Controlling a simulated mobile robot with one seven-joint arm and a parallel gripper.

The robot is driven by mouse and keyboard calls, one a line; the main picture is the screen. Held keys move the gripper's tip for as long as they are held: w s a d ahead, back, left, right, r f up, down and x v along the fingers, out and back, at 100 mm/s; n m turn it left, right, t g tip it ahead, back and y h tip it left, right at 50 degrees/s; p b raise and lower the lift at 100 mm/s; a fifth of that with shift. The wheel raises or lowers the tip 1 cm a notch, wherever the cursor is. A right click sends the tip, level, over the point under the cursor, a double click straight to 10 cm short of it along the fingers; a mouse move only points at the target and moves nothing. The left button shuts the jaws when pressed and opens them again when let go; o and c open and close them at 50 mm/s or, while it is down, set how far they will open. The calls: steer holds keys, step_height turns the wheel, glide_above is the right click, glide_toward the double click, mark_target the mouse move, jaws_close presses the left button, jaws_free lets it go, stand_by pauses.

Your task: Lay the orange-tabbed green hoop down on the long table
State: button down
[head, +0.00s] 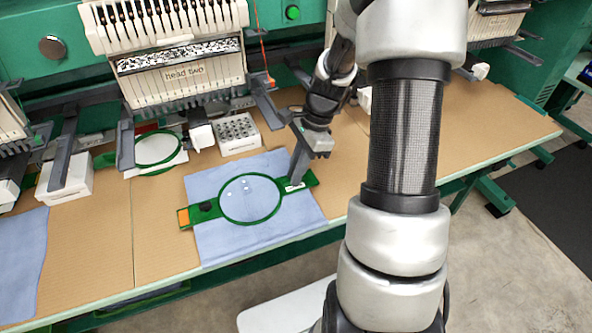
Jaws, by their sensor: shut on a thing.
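The green hoop (222,206) with an orange tab (183,217) at its left end shows at the front middle of the long table (350,182). It frames a ring of blue cloth, and more blue cloth (232,245) spreads under and around it. My gripper (297,183) is shut on the hoop's right-hand bracket, pointing down. I cannot tell whether the hoop touches the table or hangs just above it. The fingertips are partly hidden by their own angle.
Another green hoop (179,154) lies further back left. A white box with round holes (238,134) stands behind the cloth. The embroidery head labelled "head two" (180,75) overhangs the back. A blue cloth (22,262) lies at the left. The table right of my gripper looks clear.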

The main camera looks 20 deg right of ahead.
steer(key=c, duration=1.7)
jaws_free()
steer(key=shift+f, duration=0.1)
steer(key=shift+c, duration=0.2)
